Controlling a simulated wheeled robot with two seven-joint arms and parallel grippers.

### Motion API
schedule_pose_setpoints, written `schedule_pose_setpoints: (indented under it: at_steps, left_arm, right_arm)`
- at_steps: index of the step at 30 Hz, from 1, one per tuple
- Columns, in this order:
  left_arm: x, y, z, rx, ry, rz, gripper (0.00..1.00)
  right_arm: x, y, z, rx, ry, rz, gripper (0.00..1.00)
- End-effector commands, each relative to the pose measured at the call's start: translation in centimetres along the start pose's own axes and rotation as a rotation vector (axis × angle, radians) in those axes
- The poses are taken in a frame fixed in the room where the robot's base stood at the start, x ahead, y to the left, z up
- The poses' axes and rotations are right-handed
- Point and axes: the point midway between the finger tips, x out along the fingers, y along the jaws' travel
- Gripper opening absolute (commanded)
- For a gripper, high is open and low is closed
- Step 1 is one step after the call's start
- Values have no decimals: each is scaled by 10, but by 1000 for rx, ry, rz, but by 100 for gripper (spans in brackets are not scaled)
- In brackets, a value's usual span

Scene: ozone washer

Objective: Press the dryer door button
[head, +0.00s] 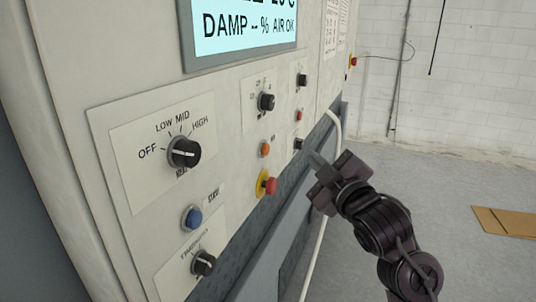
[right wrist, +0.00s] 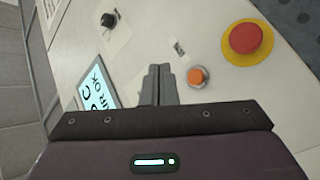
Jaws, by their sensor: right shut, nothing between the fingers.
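The machine's control panel (head: 95,85) fills the left and middle of the head view. It carries a blue button (head: 191,218), an orange button (head: 265,149), a small red button (head: 299,115) and a red mushroom button on a yellow ring (head: 267,184). I cannot read which one is the dryer door button. My right gripper (head: 314,158) is shut and empty, to the right of the orange button. In the right wrist view its fingers (right wrist: 158,84) appear just left of the orange button (right wrist: 198,76); contact cannot be told. My left gripper is not in view.
Black knobs (head: 184,151) and a lit display (head: 240,32) are on the panel. A pale hose (head: 318,250) hangs beside the machine. Grey floor lies open at the right, with a flat brown piece (head: 505,221) on it.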

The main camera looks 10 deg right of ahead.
Motion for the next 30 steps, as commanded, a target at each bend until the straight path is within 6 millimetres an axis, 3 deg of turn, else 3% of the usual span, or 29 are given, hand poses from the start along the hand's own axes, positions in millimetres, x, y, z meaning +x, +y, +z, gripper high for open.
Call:
schedule_pose_setpoints:
  at_steps: [6, 15, 30]
  left_arm:
    - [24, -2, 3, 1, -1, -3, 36]
    - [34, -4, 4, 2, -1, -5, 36]
    - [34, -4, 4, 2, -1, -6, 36]
  right_arm:
    - [22, -20, -15, 2, 4, 0, 0]
    - [43, -33, -32, -1, 1, -2, 0]
    - [47, -35, -35, -1, 0, -2, 0]
